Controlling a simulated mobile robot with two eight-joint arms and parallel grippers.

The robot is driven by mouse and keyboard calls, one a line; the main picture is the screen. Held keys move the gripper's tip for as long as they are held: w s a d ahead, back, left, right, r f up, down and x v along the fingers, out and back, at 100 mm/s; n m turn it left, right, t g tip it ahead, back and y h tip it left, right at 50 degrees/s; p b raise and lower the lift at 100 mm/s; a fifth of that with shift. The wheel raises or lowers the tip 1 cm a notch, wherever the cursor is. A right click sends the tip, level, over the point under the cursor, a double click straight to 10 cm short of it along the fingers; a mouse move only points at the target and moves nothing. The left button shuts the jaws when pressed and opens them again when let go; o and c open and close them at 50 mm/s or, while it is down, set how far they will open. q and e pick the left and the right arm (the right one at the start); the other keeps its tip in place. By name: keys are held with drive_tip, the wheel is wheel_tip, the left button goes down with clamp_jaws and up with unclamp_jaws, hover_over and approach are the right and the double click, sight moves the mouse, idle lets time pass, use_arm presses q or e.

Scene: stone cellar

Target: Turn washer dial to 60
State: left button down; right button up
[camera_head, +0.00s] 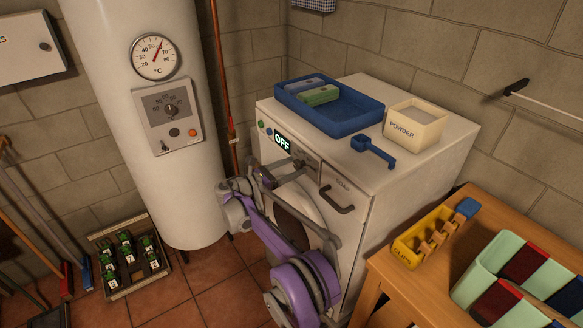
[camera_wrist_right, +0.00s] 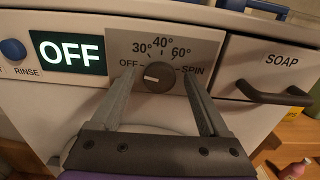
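The washer (camera_head: 395,190) is a white machine against the wall. Its dial (camera_wrist_right: 159,77) is a dark round knob on a grey panel marked OFF, 30°, 40°, 60° and SPIN. The dial's light mark points left, towards OFF. The display (camera_wrist_right: 68,52) reads OFF; it also shows in the head view (camera_head: 282,143). My right gripper (camera_wrist_right: 160,78) is open, one finger on each side of the dial, with a visible gap on both sides. In the head view my right gripper (camera_head: 283,170) is at the washer's front panel and partly covers the dial. My left gripper is not in view.
The soap drawer (camera_wrist_right: 272,75) with its dark handle is right of the dial. A blue tray (camera_head: 345,122), a powder box (camera_head: 415,125) and a blue scoop (camera_head: 372,150) are on the washer. A white boiler (camera_head: 150,100) stands left; a wooden table (camera_head: 400,285) stands right.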

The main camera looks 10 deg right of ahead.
clamp_jaws()
idle(0.3)
drive_tip(key=m, duration=0.5)
drive_tip(key=shift+s+m, duration=0.1)
drive_tip(key=shift+m, duration=0.3)
drive_tip(key=m, duration=0.6)
drive_tip(key=m+p, duration=0.1)
drive_tip(key=m, duration=0.4)
drive_tip(key=shift+s+f+m, duration=0.1)
drive_tip(key=shift+f+m, duration=0.05)
drive_tip(key=shift+m, duration=0.25)
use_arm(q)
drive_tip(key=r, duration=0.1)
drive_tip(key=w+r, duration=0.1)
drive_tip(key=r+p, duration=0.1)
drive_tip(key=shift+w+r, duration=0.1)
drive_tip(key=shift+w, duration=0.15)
use_arm(e)
drive_tip(key=m, duration=0.5)
drive_tip(key=shift+f+m, duration=0.1)
drive_tip(key=shift+m, duration=0.6)
